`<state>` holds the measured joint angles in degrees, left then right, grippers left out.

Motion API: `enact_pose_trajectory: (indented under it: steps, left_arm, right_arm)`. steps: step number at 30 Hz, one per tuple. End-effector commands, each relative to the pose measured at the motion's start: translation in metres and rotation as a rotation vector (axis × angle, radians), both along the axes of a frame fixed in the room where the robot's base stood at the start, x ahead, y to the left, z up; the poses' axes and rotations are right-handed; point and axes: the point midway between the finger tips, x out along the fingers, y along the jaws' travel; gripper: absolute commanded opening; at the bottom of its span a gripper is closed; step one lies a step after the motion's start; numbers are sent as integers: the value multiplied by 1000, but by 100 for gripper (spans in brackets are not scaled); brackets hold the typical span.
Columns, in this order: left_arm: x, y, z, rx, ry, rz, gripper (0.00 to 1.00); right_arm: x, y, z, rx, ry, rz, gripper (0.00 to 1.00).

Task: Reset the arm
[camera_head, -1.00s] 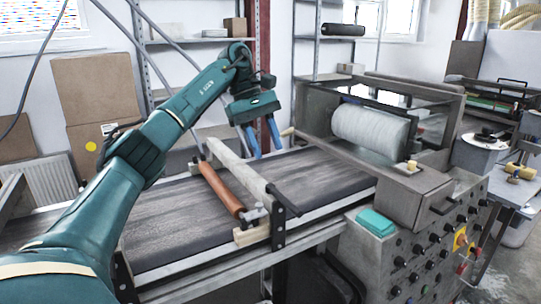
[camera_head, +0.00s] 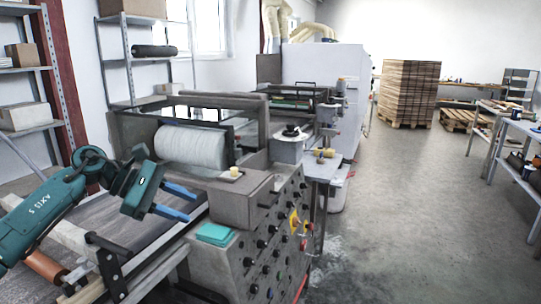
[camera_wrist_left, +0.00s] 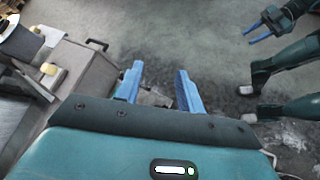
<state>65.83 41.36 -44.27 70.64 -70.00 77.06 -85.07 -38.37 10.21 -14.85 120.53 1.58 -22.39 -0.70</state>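My left arm reaches in from the left in the head view, bent at the wrist over the conveyor (camera_head: 100,216). Its gripper (camera_head: 192,204) is open, with two blue fingers apart and nothing between them. In the head view the fingers point right, in front of the lacquer machine's grey housing (camera_head: 238,200). The left wrist view shows the same fingers (camera_wrist_left: 158,88) spread and empty above the grey floor. My right gripper (camera_wrist_left: 258,33) shows at the top right of the left wrist view, its blue fingers a little apart with nothing between them. The head view does not show it.
A turquoise block (camera_head: 216,233) lies on the machine's ledge by the knob panel. A white roller (camera_head: 190,147) sits inside the machine. A pallet stack (camera_head: 407,92) stands at the back, and a workbench (camera_head: 520,130) on the right. The floor between is clear.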

Motion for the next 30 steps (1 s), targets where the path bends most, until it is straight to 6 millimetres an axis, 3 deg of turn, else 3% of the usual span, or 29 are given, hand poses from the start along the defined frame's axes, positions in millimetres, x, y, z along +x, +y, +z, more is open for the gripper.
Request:
enact_pose_trajectory:
  steps: [1, 3, 6, 9, 14, 17, 20, 24, 25, 27, 30]
  left_arm:
    - [-3, -33, -8, -133, 34, 34, 38]
    - [-6, -69, -7, -335, 101, 107, 38]
    - [-11, -103, -1, -633, 242, 227, 38]
    - [-16, -116, 2, -929, 431, 366, 38]
    - [-22, -102, -10, -1391, 799, 629, 38]
    - [-30, -78, -37, -1662, 1054, 824, 38]
    - [-47, -50, -78, -1919, 1309, 1044, 38]
    - [-95, -16, -150, -2246, 1643, 1408, 38]
    - [-110, -10, -165, 2173, -1604, -1405, 38]
    - [-145, 0, -198, 1954, -1461, -1358, 38]
    - [-190, 7, -228, 1733, -1296, -1309, 38]
  right_arm:
    - [0, 0, 0, -1, 1, 1, 40]
    - [0, -1, 0, -3, 0, 2, 40]
    - [0, -1, 0, -4, 1, 4, 40]
    - [0, -1, 0, -5, 0, 4, 40]
    - [0, -1, 0, -4, -1, 5, 40]
    - [0, 0, 0, -4, -1, 5, 40]
    - [0, 0, 0, -3, 0, 4, 40]
    - [0, 0, 0, -3, 0, 4, 40]
    - [0, 0, 0, -2, -1, 5, 40]
    - [0, 0, 0, -1, -1, 3, 40]
    - [0, 1, 1, 1, -1, 2, 40]
